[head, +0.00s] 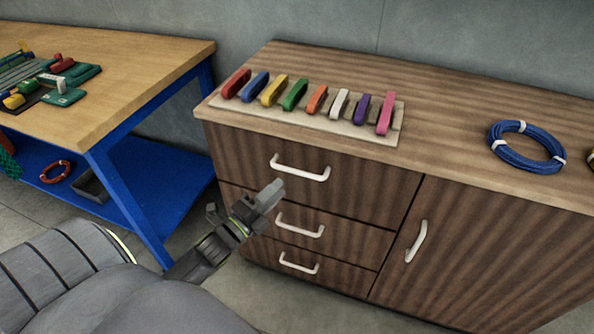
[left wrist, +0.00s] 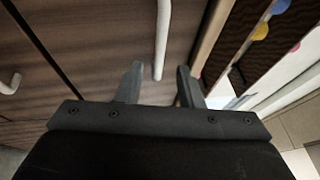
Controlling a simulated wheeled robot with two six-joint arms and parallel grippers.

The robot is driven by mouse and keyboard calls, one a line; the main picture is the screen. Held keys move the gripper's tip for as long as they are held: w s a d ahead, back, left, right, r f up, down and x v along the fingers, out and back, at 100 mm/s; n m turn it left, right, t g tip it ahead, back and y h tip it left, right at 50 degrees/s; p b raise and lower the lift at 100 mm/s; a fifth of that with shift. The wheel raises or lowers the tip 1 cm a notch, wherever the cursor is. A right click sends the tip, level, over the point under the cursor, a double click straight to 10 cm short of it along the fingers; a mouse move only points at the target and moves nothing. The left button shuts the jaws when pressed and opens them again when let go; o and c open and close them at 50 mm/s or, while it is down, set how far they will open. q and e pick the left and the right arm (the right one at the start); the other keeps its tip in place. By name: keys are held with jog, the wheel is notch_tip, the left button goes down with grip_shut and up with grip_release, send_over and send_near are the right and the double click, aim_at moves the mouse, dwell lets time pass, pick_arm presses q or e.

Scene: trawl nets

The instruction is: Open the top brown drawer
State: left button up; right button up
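The top brown drawer (head: 240,152) is the uppermost of three in the wood-grain cabinet, and its front looks flush. Its white bar handle (head: 300,172) is in plain view. My left gripper (head: 272,193) is in front of the drawers, just below and left of that handle in the head view. In the left wrist view my left gripper (left wrist: 160,80) has its two fingers apart with nothing clamped. A white handle (left wrist: 162,35) runs down toward the gap between them; I cannot tell whether it touches them. My right gripper is not in view.
The middle handle (head: 300,228) and bottom handle (head: 298,265) lie below. A cabinet door with its own handle (head: 416,242) is to the right. Coloured pieces on a board (head: 340,128) and a blue coil (head: 526,160) lie on top. A blue-legged workbench (head: 120,85) stands left.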

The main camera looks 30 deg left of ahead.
aim_at(297, 170)
pick_arm(q)
jog(key=p+x, duration=0.1)
jog(key=x, duration=0.7)
grip_shut()
